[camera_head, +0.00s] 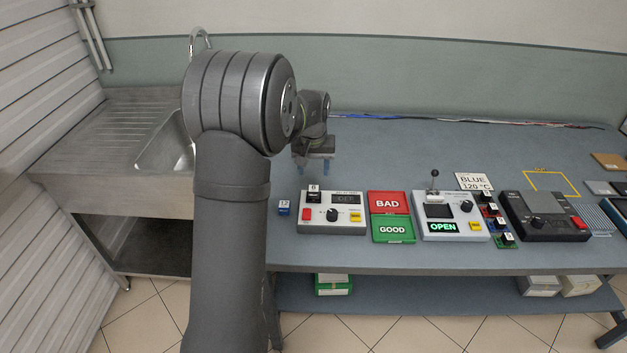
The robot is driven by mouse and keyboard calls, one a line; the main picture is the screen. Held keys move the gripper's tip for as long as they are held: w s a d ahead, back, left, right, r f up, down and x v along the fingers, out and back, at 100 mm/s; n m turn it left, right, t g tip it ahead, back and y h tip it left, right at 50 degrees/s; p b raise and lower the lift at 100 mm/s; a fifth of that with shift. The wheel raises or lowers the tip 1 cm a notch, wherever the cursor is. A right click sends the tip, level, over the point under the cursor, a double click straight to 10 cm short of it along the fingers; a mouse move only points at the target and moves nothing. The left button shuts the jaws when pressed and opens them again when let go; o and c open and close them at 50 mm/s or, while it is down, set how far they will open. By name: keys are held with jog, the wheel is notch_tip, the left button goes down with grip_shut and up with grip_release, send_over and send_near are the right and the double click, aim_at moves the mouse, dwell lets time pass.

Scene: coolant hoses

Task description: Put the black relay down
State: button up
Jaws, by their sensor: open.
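A black relay (314,196) with a white tag reading 6 sits upright at the upper left of the grey tester box (333,225). My gripper (314,168) is above and behind that box, its blue-tipped fingers pointing down. It is open, with nothing visible between the fingers, and apart from the relay. A small blue relay (284,209) tagged 12 stands on the table left of the box. The red BAD pad (387,203) and green GOOD pad (392,230) lie right of the box.
A unit with a lever and a green OPEN display (442,226) stands right of the pads, beside several small tagged relays (496,219). A BLUE 120 °C card (473,181) lies behind. A dark scale-like device (547,215) is farther right. The table (400,150) is clear behind.

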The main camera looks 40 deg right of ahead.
aim_at(314, 189)
jog(key=shift+s+a+r, duration=0.15)
jog(key=shift+r, duration=1.35)
jog(key=shift+f, duration=0.1)
jog(key=f, duration=0.8)
jog(key=w+d+f, duration=0.1)
jog(key=f, duration=0.3)
jog(key=shift+w+d+f, duration=0.1)
jog(key=shift+f, duration=0.25)
notch_tip(314, 189, up, 3)
jog(key=shift+r, duration=0.55)
